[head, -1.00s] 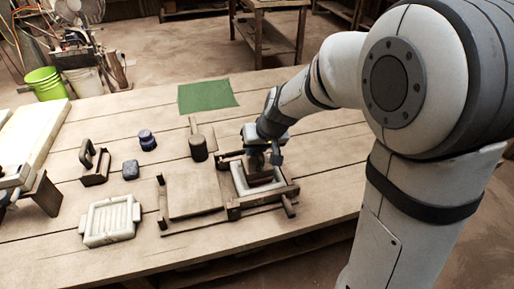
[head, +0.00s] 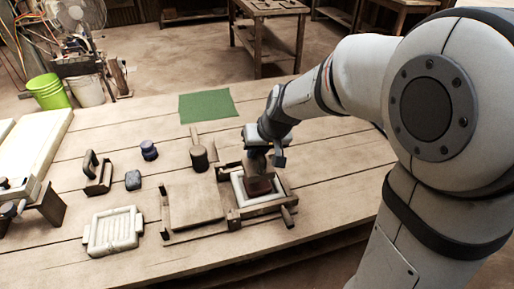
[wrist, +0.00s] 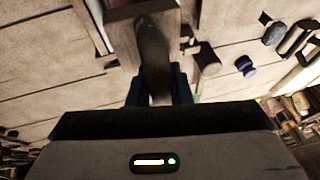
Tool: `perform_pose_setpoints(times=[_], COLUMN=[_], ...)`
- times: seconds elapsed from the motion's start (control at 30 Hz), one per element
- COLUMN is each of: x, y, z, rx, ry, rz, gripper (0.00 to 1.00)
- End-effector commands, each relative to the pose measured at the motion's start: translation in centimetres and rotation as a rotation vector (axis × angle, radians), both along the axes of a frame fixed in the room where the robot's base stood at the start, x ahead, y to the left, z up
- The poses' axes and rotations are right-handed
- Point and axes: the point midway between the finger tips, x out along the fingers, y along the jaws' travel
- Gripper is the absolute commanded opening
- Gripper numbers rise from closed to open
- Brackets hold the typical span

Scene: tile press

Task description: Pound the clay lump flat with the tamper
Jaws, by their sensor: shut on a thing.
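The tamper (head: 258,182), a brown block with an upright handle, is in my gripper (head: 260,150) in the head view. My gripper is shut on the handle (wrist: 153,55), which shows in the wrist view with the block (wrist: 122,28) beyond it. The block is upright over the pale-lined opening of the wooden mould frame (head: 272,214). I cannot tell whether it touches anything below. The clay lump is not clearly visible; the tamper covers most of the opening.
A flat board (head: 195,200) adjoins the mould on the left. A mallet (head: 199,158) lies behind, near a green mat (head: 207,105). The front planks are clear.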

Motion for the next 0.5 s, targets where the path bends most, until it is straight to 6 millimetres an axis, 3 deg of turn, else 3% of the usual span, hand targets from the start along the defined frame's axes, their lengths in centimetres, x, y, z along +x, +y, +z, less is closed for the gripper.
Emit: perform_pose_setpoints(times=[0.33, 0.5], x=[0.1, 0.1], y=[0.0, 0.0], z=[0.0, -1.9], rx=[0.001, 0.001], ry=[-0.002, -0.002], rz=[0.000, -0.001], gripper=[0.00, 0.00])
